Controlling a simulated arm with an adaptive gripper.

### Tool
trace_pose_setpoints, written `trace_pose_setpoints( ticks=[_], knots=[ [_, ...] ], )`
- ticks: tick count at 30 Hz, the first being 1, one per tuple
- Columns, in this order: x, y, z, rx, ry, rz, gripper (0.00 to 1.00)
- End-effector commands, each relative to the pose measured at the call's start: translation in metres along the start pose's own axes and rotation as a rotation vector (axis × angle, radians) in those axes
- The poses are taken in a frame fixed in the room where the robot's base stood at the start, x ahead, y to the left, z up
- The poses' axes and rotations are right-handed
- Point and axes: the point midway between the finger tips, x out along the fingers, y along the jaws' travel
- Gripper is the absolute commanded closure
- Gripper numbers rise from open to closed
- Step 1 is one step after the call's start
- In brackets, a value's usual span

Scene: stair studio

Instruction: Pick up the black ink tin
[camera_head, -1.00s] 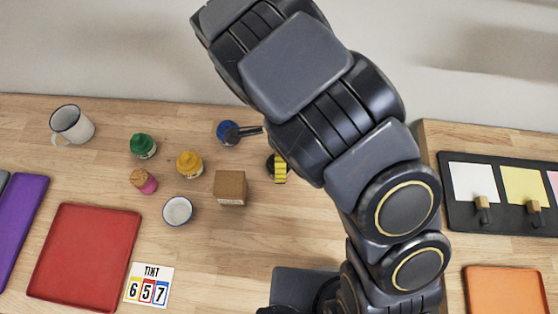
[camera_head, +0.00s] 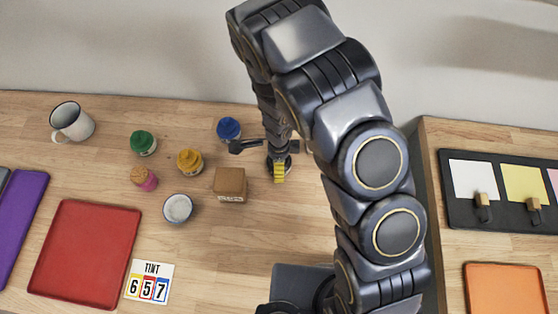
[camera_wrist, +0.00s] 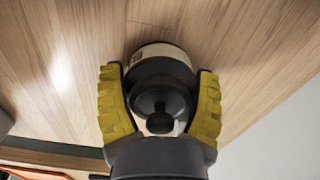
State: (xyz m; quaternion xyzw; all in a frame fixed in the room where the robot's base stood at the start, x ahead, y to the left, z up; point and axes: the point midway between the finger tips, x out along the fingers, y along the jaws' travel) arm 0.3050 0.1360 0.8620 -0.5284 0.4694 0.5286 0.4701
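The black ink tin (camera_wrist: 160,72) stands on the wooden bench, seen from above in the wrist view, with a dark round lid and knob and a pale label at its far edge. My gripper (camera_wrist: 158,98) is open around it, one yellow-padded finger on each side of the lid. The gaps to the tin are very small, and contact is not clear. In the head view my gripper (camera_head: 279,172) is low over the bench, right of the cardboard box, and it largely hides the tin.
A cardboard box (camera_head: 230,185) stands just left of my gripper. A blue-lidded jar (camera_head: 229,129), yellow jar (camera_head: 190,161), green jar (camera_head: 143,143), corked pink bottle (camera_head: 144,178), white cup (camera_head: 178,208) and mug (camera_head: 72,122) stand farther left. A red tray (camera_head: 85,255) lies front left.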

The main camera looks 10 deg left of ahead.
Motion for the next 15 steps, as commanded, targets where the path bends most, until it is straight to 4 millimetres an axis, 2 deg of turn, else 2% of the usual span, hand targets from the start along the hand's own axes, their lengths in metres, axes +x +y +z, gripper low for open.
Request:
trace_pose_setpoints(
  ticks=[15],
  knots=[
    [-0.0015, -0.0008, 0.0001, 0.001, -0.001, -0.002, 0.69]
  ],
)
